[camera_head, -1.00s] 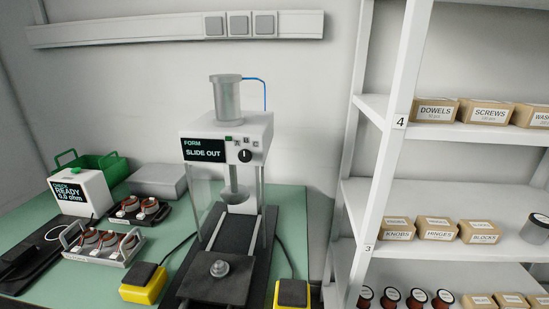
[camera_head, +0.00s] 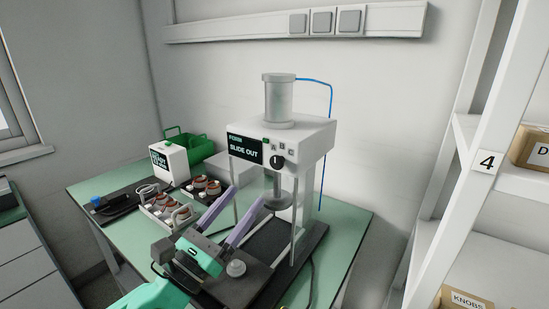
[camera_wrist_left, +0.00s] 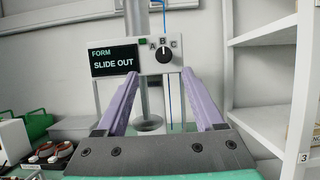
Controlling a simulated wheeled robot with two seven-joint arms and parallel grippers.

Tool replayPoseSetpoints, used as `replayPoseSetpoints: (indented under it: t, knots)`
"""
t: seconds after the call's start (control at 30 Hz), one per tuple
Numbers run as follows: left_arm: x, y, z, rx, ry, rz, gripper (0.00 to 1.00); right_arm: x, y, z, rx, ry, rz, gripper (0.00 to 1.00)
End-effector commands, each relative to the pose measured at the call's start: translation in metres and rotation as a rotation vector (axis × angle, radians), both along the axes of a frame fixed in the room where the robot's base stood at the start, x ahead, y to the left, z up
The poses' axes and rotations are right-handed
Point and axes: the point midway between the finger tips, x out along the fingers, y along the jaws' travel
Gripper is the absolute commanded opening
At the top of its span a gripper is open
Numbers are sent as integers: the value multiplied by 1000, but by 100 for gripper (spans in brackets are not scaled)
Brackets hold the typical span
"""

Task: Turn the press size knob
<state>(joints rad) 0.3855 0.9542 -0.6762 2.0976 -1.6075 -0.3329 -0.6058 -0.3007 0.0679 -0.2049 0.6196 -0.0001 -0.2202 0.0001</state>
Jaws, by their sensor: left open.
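The press (camera_head: 312,138) is a white box with a clear cylinder on top, and its display reads FORM, SLIDE OUT. The press size knob (camera_head: 277,161) is a round black dial on its front face, under the letters A, B and C. In the left wrist view the knob (camera_wrist_left: 163,55) sits ahead between the finger tips, with its white mark pointing up near B. My left gripper (camera_head: 247,194) has purple fingers, spread open and empty. It is in front of the press and below the knob, apart from it. My right gripper is not in view.
A slide plate with a round metal piece (camera_head: 236,268) lies below my left gripper. A tray of copper-wound stators (camera_head: 168,215), a READY meter (camera_head: 170,161) and a green bin (camera_head: 196,146) stand left on the green table. A white shelf (camera_head: 480,170) rises at right.

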Motion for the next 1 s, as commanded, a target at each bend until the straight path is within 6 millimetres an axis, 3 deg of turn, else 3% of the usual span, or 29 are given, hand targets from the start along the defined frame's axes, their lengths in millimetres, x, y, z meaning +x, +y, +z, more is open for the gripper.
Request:
replayPoseSetpoints:
  t: [0.03, 0.33, 0.7, 0.77, 0.9, 1.0]
  knots:
    - [10, -9, 18, -7, -2, -3, 70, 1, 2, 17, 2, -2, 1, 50]
    - [65, -47, 38, -2, 0, -1, 70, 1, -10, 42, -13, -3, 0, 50]
    - [76, -55, 39, -2, 4, -2, 70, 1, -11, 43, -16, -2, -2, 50]
    - [75, -55, 39, -2, 4, -2, 51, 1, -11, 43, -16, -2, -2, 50]
    - [76, -55, 39, -2, 4, -2, 0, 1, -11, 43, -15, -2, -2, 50]
    - [75, -55, 39, -3, 4, -2, 0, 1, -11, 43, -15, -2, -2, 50]
